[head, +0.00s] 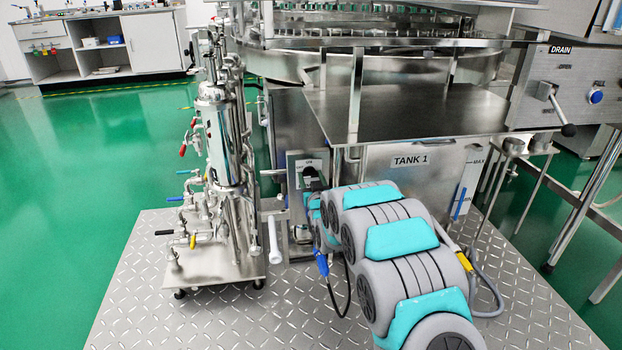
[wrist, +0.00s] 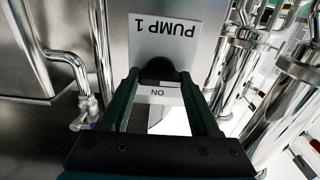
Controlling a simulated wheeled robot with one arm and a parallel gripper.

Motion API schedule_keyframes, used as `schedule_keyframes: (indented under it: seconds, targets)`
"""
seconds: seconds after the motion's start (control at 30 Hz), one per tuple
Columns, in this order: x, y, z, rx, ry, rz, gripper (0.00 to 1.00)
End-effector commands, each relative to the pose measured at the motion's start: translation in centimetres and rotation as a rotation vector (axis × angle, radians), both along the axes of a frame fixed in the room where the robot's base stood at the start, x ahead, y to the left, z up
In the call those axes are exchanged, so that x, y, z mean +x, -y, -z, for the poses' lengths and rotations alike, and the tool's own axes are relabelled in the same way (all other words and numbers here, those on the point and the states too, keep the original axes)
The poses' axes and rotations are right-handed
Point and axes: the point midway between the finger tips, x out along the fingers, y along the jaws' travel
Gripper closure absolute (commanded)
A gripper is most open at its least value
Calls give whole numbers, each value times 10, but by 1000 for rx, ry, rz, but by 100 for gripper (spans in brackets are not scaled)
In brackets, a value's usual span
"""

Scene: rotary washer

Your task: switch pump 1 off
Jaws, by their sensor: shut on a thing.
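The pump 1 switch is a black knob (wrist: 158,68) on a grey panel, below a white plate (wrist: 165,35) reading PUMP 1, which is upside down in the wrist view. A small upside-down ON label (wrist: 157,92) shows on the knob's near side in that view. My gripper (wrist: 160,76) is shut on the knob, one green-black finger on each side. In the head view the switch box (head: 297,166) stands left of TANK 1 (head: 410,161). My arm hides part of the box there, and the knob's exact angle is hard to tell.
A steel filter stand (head: 222,140) with pipes and coloured valve handles stands close left of the switch box. A steel table (head: 420,110) overhangs the area. A drain lever (head: 556,108) is at right. Green floor is clear at far left.

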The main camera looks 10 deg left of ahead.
Motion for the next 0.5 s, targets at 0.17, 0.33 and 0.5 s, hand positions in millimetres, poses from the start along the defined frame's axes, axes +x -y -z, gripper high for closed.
schedule_keyframes:
  seconds: [0.17,0.33,0.5]
  targets:
    - [0,0,1,-1,-1,0,29]
    - [0,0,0,0,-1,0,9]
    - [0,0,0,0,0,0,7]
